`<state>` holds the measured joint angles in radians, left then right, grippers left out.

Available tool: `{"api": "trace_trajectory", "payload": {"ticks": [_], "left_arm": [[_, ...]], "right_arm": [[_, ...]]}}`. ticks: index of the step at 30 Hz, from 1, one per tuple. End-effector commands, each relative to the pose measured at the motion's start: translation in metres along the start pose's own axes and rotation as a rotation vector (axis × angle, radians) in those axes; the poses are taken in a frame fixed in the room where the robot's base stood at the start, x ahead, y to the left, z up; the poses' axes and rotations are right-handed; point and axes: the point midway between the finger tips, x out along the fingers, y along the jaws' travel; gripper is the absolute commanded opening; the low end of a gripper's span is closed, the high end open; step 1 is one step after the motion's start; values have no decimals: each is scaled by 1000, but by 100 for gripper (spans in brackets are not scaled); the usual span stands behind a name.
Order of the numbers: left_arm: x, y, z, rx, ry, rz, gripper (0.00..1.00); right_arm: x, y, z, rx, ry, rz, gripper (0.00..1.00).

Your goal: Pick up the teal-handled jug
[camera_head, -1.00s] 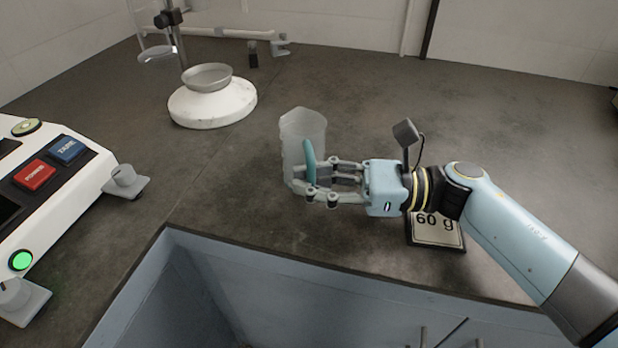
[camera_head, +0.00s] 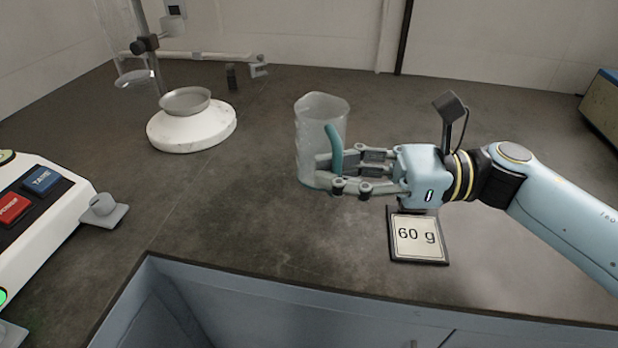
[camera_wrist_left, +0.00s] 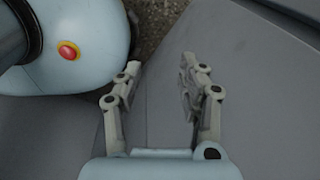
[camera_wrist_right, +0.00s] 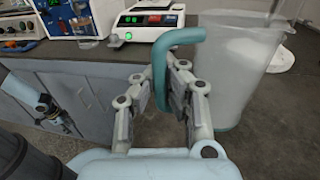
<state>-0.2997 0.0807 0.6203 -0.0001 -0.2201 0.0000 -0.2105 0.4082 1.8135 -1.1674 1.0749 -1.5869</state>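The clear, frosted jug (camera_head: 309,140) with a teal handle (camera_head: 334,146) is upright near the middle of the counter in the head view. My right gripper (camera_head: 338,172) is shut on the handle from the right, with a finger on either side of it. In the right wrist view the handle (camera_wrist_right: 160,75) stands between the fingertips (camera_wrist_right: 158,88), and the jug body (camera_wrist_right: 235,75) with its teal base is beyond to the right. I cannot tell whether its base clears the counter. My left gripper (camera_wrist_left: 160,85) is open and empty, visible only in the left wrist view.
A "60 g" card (camera_head: 418,240) lies below my right wrist. A round white base with a metal pan (camera_head: 186,100) stands at the back left. A balance (camera_head: 45,225) with red and blue buttons is at left. A blue-grey recess (camera_head: 250,310) opens at the front.

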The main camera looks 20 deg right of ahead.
Motion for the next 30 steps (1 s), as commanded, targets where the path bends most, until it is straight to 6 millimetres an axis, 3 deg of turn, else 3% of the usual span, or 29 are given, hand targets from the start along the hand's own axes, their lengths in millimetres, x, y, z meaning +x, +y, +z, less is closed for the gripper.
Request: {"api": "trace_trajectory", "payload": {"ticks": [15, 30], "left_arm": [[-3, 0, 0, 0, 0, 0, 40], [-5, 0, -1, 0, 1, 0, 40]], "right_arm": [[-42, 16, 27, -2, 1, 2, 0], [-54, 20, 36, -1, -1, 1, 0]]}}
